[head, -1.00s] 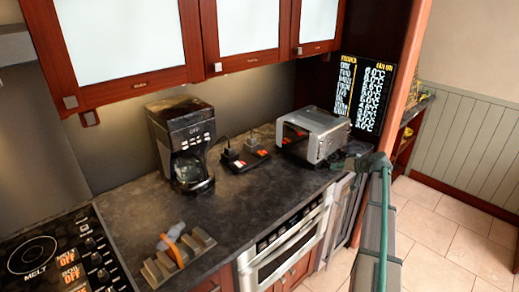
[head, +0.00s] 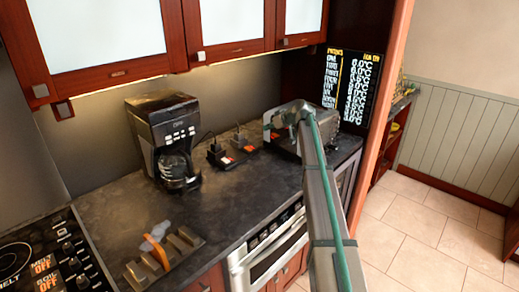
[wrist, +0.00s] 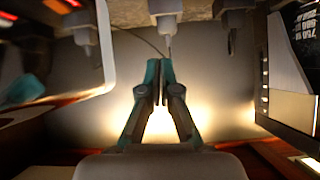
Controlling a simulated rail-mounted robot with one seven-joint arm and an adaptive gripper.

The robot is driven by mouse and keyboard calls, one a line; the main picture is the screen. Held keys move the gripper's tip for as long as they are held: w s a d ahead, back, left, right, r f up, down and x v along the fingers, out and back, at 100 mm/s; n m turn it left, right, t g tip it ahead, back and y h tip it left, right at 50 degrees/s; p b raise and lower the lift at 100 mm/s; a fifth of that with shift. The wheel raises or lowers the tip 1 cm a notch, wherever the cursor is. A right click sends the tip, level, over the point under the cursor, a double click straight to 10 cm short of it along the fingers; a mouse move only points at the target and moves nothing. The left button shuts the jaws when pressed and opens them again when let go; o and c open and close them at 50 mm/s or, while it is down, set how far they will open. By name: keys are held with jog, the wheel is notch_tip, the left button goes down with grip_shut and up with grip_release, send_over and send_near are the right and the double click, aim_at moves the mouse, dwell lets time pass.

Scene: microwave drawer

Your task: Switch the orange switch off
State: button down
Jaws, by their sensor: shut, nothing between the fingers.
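Two dark power-outlet blocks with plugs stand on the counter between the coffee maker and the toaster. My gripper (head: 267,130) is shut and empty, and shows just right of the blocks, in front of the toaster. In the wrist view its teal fingertips (wrist: 160,80) are together, with a grey plug (wrist: 166,12) near them at the top. Which switch is orange there is unclear.
The coffee maker (head: 168,140) stands left of the blocks. The toaster (head: 284,143) is right, partly hidden by my arm. Upper cabinets (head: 225,30) hang above. A slotted rack (head: 165,260) and stove (head: 45,250) lie at the front left. Open counter (head: 215,205) lies before the blocks.

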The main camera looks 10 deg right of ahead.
jog(key=a+f, duration=0.1)
jog(key=a, duration=0.1)
jog(key=shift+w+a+f+n+h, duration=0.2)
jog(key=shift+a+f+n+h, duration=0.1)
jog(key=shift+f, duration=0.1)
jog(key=p, duration=0.4)
send_over(250, 149)
notch_tip(250, 149, down, 6)
jog(key=shift+w+f, duration=0.1)
jog(key=shift+f, duration=0.05)
notch_tip(250, 149, down, 2)
jog(key=shift+f+p, duration=0.2)
jog(key=shift+p, duration=0.15)
jog(key=shift+f, duration=0.75)
jog(key=shift+a, duration=0.15)
